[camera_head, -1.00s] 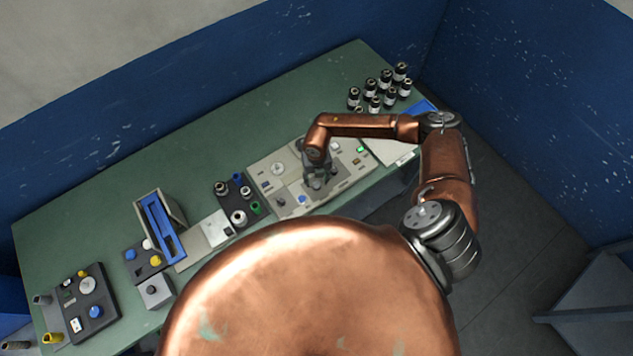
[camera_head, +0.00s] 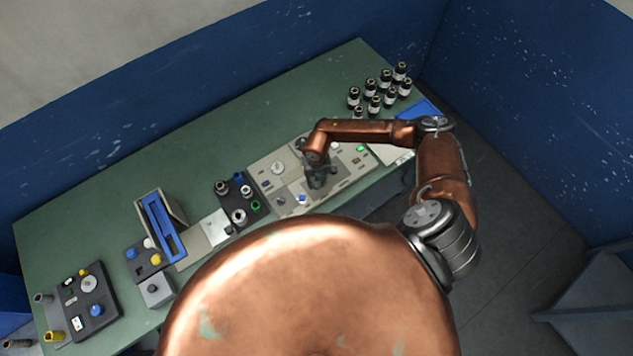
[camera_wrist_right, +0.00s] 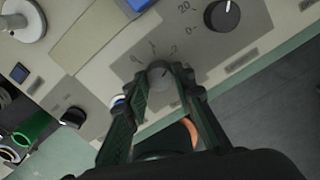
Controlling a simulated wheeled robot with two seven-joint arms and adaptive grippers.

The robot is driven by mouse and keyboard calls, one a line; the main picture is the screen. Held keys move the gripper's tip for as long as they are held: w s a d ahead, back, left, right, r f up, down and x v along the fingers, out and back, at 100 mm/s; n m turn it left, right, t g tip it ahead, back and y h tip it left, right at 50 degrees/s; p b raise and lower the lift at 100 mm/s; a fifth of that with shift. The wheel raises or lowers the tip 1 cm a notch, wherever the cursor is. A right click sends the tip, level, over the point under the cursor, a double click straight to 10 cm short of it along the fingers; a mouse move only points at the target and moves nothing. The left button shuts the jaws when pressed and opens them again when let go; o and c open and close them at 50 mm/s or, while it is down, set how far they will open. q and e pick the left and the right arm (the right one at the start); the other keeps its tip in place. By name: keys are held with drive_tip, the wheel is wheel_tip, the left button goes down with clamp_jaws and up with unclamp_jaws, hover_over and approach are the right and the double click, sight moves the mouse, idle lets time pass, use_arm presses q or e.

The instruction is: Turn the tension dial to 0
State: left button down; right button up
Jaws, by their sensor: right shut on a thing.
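My right gripper (camera_wrist_right: 162,80) is shut on a small round grey dial (camera_wrist_right: 160,69) on the beige control panel (camera_wrist_right: 95,42) in the right wrist view. Its two fingers sit on either side of the dial. Marks on a grey patch fan out around the dial; I cannot read them. A black dial (camera_wrist_right: 224,13) with the numbers 20 and 0 beside it sits to the upper right, apart from the fingers. In the head view, my right gripper (camera_head: 317,180) is low over the panel and hides the dial. My left gripper is not in view.
A white disc (camera_head: 277,168) stands on the panel. Left of it is a dark holder with several bushings (camera_head: 239,216). Several black bottles (camera_head: 386,77) stand at the back right. A blue-lined box (camera_head: 160,226) and another dark control board (camera_head: 103,317) lie left.

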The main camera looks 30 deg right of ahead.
clamp_jaws()
drive_tip(key=n+b, duration=0.3)
drive_tip(key=n, duration=0.1)
drive_tip(key=shift+f, duration=0.15)
drive_tip(key=n+b, duration=0.3)
drive_tip(key=n, duration=0.1)
drive_tip(key=shift+n+b, duration=0.35)
drive_tip(key=shift+n, duration=0.05)
drive_tip(key=n+b, duration=0.4)
drive_tip(key=n, duration=0.1)
drive_tip(key=shift+n+b, duration=1.5)
drive_tip(key=shift+n, duration=0.5)
drive_tip(key=shift+r, duration=0.2)
